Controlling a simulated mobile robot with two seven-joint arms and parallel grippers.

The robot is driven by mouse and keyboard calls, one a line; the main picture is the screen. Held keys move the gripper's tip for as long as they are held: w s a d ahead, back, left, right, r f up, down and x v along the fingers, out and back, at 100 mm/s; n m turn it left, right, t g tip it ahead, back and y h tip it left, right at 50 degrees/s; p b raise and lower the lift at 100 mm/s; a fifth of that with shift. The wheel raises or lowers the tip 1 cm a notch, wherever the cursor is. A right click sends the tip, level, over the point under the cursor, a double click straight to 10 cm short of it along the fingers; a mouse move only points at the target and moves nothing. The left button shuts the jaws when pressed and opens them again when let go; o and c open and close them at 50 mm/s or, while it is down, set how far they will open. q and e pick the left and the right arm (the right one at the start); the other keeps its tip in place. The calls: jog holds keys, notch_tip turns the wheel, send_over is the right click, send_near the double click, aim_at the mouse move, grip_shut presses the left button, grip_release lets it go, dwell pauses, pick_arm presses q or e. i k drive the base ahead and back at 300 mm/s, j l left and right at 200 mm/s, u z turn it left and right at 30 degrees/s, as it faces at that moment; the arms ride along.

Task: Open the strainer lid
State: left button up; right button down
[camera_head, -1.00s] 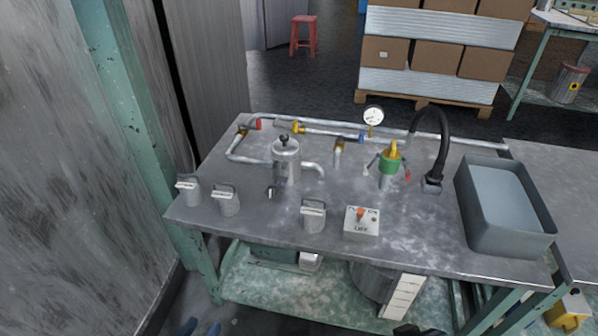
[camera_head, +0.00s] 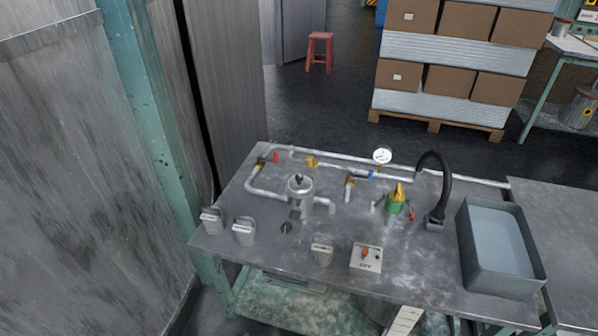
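The strainer (camera_head: 301,202) is an upright silver metal cylinder on the workbench, left of its middle. Its lid (camera_head: 299,182) sits on top and has a dark knob. Pipes join the strainer on its left and right sides. The lid looks seated, but the picture is too small to tell whether it is fastened. Neither of my grippers shows in the head view.
A wall stands at left.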

aim_at(300, 188)
jog(key=l+z, duration=0.15)
jog(key=l, duration=0.2)
jog(key=i+l+z, duration=0.15)
jog(key=l, duration=0.25)
jog(key=i+l+z, duration=0.15)
jog(key=l, duration=0.2)
jog(key=i+j, duration=0.15)
jog(key=i, duration=0.25)
